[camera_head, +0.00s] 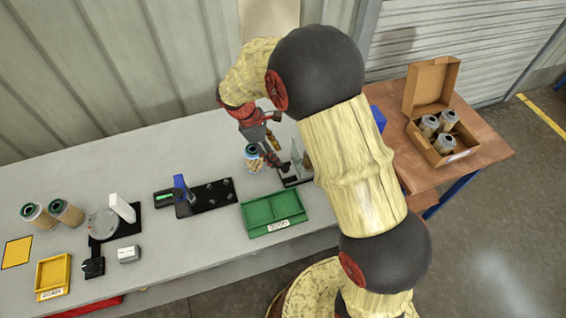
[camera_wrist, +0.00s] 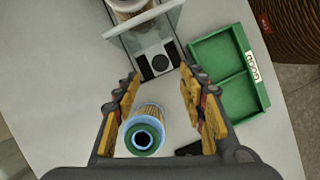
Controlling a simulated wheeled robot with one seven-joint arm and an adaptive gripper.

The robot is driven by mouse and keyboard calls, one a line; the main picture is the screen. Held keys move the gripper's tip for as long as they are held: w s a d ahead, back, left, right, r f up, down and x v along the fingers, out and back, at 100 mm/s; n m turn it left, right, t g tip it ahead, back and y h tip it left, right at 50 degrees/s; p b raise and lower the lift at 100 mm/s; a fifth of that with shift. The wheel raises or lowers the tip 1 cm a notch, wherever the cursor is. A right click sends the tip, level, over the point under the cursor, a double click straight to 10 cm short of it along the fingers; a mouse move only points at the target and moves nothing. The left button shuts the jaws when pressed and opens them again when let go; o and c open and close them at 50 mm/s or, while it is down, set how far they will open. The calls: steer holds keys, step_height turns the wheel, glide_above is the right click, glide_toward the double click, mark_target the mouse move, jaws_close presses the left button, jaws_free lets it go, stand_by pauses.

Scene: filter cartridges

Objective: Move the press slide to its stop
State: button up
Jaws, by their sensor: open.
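My gripper (camera_head: 271,150) is open above the right part of the bench; its fingers also show in the wrist view (camera_wrist: 161,92). A filter cartridge with a teal ring on its end (camera_head: 252,153) stands beside the gripper; in the wrist view this cartridge (camera_wrist: 145,132) shows between and below the spread fingers, with no visible grip. A station with clear panels (camera_head: 297,164) is partly hidden by my arm. In the wrist view the station (camera_wrist: 150,45) has a pale part with a black round spot, and another cartridge (camera_wrist: 130,6) behind its panel. I cannot tell which part is the press slide.
A green tray (camera_head: 272,214) lies in front of the station. A black fixture with a blue upright (camera_head: 184,196) stands left of it. Further left are a round-plate device (camera_head: 103,224), two cartridges (camera_head: 66,211) and a yellow tray (camera_head: 52,276). A cardboard box (camera_head: 445,150) holds several cartridges at right.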

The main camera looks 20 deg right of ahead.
mark_target(285, 167)
steer(key=b+x, duration=0.1)
steer(key=x, duration=0.6)
steer(key=shift+c, duration=0.5)
jaws_close()
stand_by(0.4)
